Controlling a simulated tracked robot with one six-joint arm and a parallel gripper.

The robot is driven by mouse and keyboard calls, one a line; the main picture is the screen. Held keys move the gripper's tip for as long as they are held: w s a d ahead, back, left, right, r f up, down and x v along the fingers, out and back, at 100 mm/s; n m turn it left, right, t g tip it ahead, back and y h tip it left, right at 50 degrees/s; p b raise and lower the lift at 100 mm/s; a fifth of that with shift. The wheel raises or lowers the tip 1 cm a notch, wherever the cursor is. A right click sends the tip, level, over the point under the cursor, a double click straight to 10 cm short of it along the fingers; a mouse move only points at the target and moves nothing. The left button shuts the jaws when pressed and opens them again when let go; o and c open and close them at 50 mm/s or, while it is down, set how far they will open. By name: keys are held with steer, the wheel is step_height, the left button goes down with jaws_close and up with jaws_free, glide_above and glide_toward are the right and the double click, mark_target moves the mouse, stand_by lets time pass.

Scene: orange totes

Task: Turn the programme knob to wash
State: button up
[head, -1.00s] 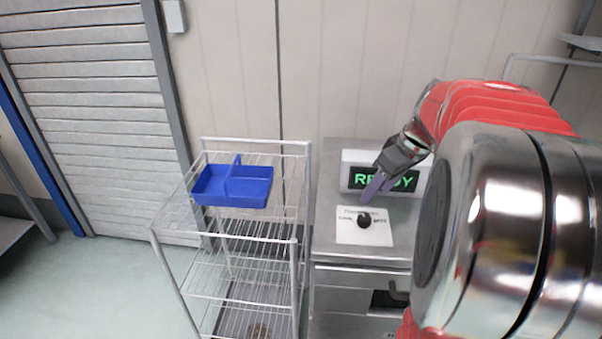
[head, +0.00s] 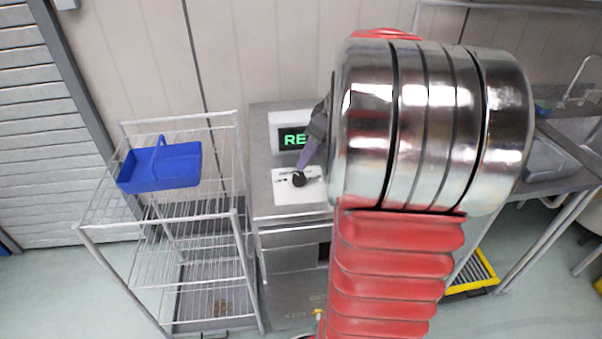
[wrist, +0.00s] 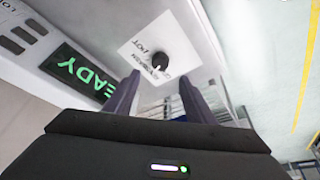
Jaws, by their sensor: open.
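The black programme knob (head: 299,179) sits on a white label plate (head: 288,193) on top of the steel machine (head: 262,160). In the wrist view the knob (wrist: 160,61) lies ahead of my gripper (wrist: 160,97), roughly between the fingertips' directions but beyond them. The purple fingers are apart, with nothing between them. In the head view my gripper (head: 304,160) is just above and behind the knob, partly hidden by my arm. Words on the label are too small to read surely. The green display (head: 293,139) shows letters starting "RE", the rest hidden by my arm; the wrist view shows "EADY".
A sink bench (head: 560,160) and a yellow-edged floor item (head: 478,272) are at the right.

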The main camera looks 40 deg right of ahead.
mark_target(299, 176)
steer(key=x, duration=0.9)
steer(key=shift+a+f, duration=0.1)
steer(key=shift+f, duration=0.2)
steer(key=shift+c, duration=0.6)
steer(key=c, duration=0.9)
